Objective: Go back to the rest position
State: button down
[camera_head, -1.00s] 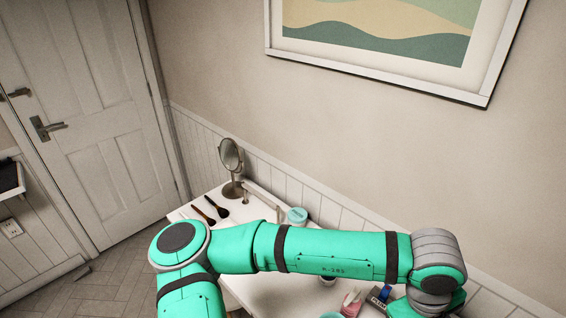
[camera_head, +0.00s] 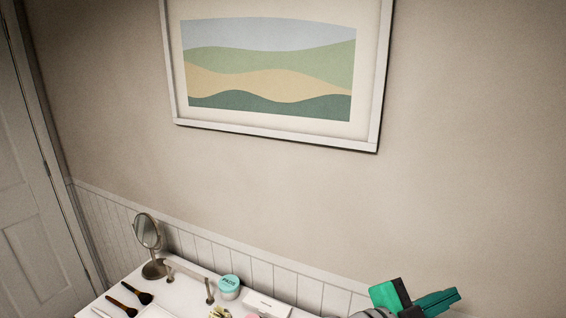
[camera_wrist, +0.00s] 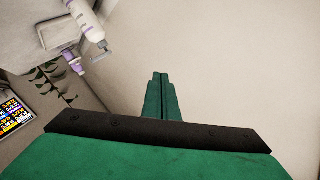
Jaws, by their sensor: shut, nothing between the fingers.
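My gripper (camera_head: 425,300) shows at the lower right edge of the head view, green and black, raised in front of the wall above the table's right side. In the wrist view my gripper (camera_wrist: 162,88) has its two green fingers together, with nothing between them. The fingers point at a bare pale surface. Most of my arm is out of the head view.
The white table (camera_head: 92,307) holds a round mirror (camera_head: 147,232), dark brushes (camera_head: 122,307), a teal-lidded jar (camera_head: 229,287) and a white box (camera_head: 266,304). A framed picture (camera_head: 270,127) hangs on the wall. A white bottle (camera_wrist: 86,20) shows in the wrist view.

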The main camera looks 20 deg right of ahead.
jog(key=w+a+f+n+t+h, duration=0.1)
jog(key=w+a+f+n+t, duration=0.1)
jog(key=w+a+n+t, duration=0.9)
jog(key=a+f+n+t+y, duration=0.7)
jog(key=a+f+n+y, duration=0.2)
jog(key=a+f+n, duration=0.3)
jog(key=s+a+f+n+y, duration=0.4)
jog(key=s+a+f+y, duration=0.3)
jog(key=s+a+f, duration=0.45)
jog(key=s+a+f+g+y, duration=0.1)
jog(key=s+a+f, duration=0.1)
jog(key=s+a, duration=0.3)
jog(key=s+a+f+m+g+y, duration=0.1)
jog(key=s+a+f, duration=0.2)
jog(key=s+a, duration=0.2)
jog(key=s, duration=0.3)
jog(key=shift+s+a+f, duration=0.2)
jog(key=shift+a+f, duration=0.05)
jog(key=shift+a, duration=0.1)
